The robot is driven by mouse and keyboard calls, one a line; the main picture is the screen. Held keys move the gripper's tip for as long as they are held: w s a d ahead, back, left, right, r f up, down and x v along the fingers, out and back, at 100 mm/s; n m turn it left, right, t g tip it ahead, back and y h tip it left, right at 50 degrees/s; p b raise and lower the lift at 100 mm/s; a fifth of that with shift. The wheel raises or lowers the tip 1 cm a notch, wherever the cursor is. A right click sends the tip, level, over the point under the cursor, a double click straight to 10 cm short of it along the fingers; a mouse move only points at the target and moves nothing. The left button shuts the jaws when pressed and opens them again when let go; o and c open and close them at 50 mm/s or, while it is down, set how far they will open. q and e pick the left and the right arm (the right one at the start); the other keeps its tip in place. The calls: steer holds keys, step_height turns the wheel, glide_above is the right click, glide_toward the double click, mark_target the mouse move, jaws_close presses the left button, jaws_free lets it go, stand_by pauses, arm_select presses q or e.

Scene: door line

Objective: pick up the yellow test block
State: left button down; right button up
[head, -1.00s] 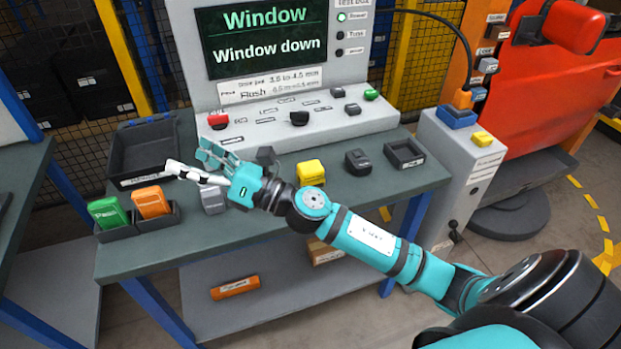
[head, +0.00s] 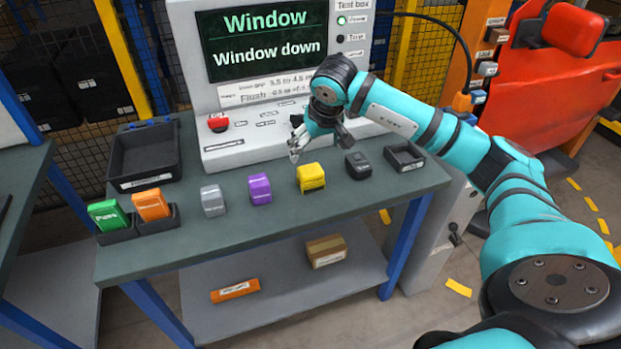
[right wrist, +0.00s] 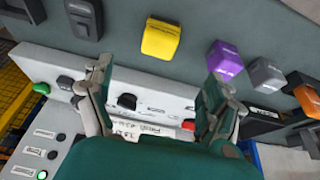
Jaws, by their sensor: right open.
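The yellow test block (head: 311,178) stands on the grey-green bench, in a row between the purple block (head: 259,189) and a black block (head: 357,165). In the right wrist view the yellow block (right wrist: 161,39) lies beyond my open fingers, between their directions. My right gripper (head: 297,146) is open and empty, above the bench just behind the yellow block and in front of the console. Its two fingers also show in the right wrist view (right wrist: 158,100), apart with nothing between them. My left gripper is in neither view.
A grey block (head: 213,201) stands left of the purple one. Green (head: 107,214) and orange (head: 151,204) cards sit in holders at the left front. An empty black tray (head: 145,155) is at the back left, a smaller one (head: 404,156) at the right. The console (head: 225,152) stands behind.

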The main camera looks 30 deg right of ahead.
mark_target(310, 169)
steer(key=p+x, duration=0.1)
steer(key=x, duration=0.6)
steer(key=shift+w, duration=0.1)
steer(key=shift+w+d+f+p, duration=0.1)
steer(key=shift+w+f+p, duration=0.05)
steer(key=shift+f+p, duration=0.35)
steer(key=p+x, duration=0.1)
steer(key=x, duration=0.2)
steer(key=shift+d+f, duration=0.15)
steer(key=shift+f, duration=0.15)
steer(key=shift+w+f, duration=0.2)
steer(key=shift+f, duration=0.2)
steer(key=shift+c, duration=0.2)
steer(key=c, duration=1.3)
steer(key=shift+r, duration=0.1)
steer(key=shift+c, duration=0.7)
steer(key=shift+r, duration=0.1)
